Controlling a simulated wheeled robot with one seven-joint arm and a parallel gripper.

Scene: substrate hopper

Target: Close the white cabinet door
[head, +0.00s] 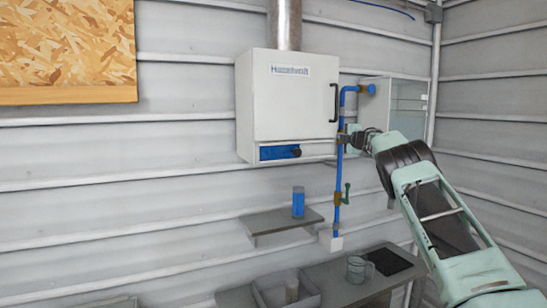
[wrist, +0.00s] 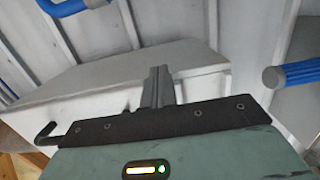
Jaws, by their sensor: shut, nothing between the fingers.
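The white cabinet (head: 249,105) hangs on the wall in the head view. Its white door (head: 290,105) faces forward, with a black handle (head: 336,102) on its right edge. The door looks flush or nearly flush with the body; I cannot make out a gap. My gripper (head: 350,138) is beside the cabinet's lower right, by the blue pipe. In the wrist view, my gripper (wrist: 158,75) has its dark fingers together and empty, in front of pale cabinet surfaces (wrist: 110,70). Whether they touch is unclear. A black handle (wrist: 46,134) shows at lower left.
A blue pipe (head: 341,118) with valves runs down right of the cabinet. A glass-sided cabinet (head: 408,105) hangs farther right. A blue canister (head: 298,202) stands on a small shelf (head: 270,223) below. A glass jug (head: 356,268) stands on the lower bench (head: 335,283).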

